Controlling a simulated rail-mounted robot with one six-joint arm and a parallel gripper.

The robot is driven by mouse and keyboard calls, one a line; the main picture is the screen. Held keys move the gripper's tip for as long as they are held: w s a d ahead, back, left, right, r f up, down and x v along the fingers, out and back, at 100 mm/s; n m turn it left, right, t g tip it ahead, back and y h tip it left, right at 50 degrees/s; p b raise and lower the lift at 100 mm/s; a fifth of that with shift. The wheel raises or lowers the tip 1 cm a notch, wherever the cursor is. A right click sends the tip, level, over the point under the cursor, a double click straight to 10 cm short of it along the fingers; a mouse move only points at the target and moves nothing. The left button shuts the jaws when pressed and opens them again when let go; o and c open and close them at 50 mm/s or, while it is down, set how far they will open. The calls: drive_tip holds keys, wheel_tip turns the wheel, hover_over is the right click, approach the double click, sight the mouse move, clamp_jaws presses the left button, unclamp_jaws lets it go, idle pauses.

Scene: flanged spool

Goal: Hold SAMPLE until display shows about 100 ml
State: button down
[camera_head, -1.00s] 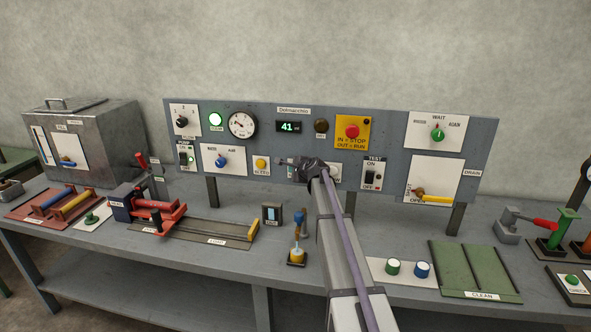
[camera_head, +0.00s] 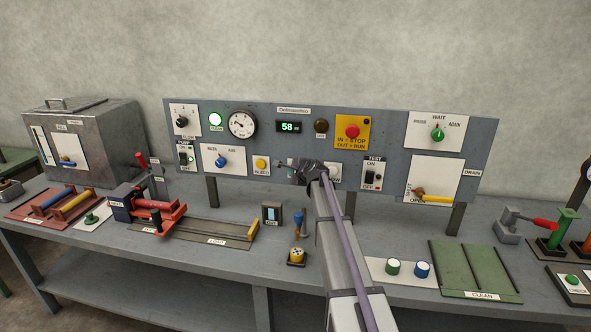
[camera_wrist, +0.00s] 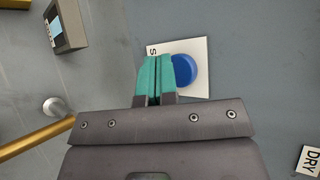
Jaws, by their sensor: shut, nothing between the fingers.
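The display (camera_head: 288,127) on the upright panel glows green and reads 58, with a small unit beside it. In the wrist view, a round blue button (camera_wrist: 185,70) sits on a white plate whose label shows only an "S"; my fingers hide the rest. My gripper (camera_wrist: 154,60) has teal fingers pressed together with nothing between them. The fingertips overlap the left part of the plate, right beside the blue button; I cannot tell whether they touch it. In the head view my arm's end is in front of the lower middle panel, and the fingertips are not clear.
The panel carries a gauge (camera_head: 242,124), a lit green lamp (camera_head: 215,120), a red stop button (camera_head: 352,132) and a yellow button (camera_head: 261,163). In the wrist view a brass rod (camera_wrist: 35,138) and a small box (camera_wrist: 66,25) lie left, a "DRY" label (camera_wrist: 310,160) right.

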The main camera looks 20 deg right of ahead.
drive_tip(key=shift+s+a, duration=0.1)
drive_tip(key=shift+s+a, duration=0.7)
drive_tip(key=shift+s, duration=0.3)
drive_tip(key=shift+s+a, duration=0.7)
drive_tip(key=shift+s, duration=0.3)
drive_tip(key=shift+s+a, duration=0.1)
idle(1.1)
drive_tip(key=s+a, duration=0.2)
drive_tip(key=s, duration=0.1)
drive_tip(key=shift+w, duration=0.1)
drive_tip(key=w+d, duration=0.5)
drive_tip(key=w, duration=0.2)
idle(0.5)
idle(1.8)
drive_tip(key=shift+w+d, duration=0.3)
drive_tip(key=shift+w, duration=0.1)
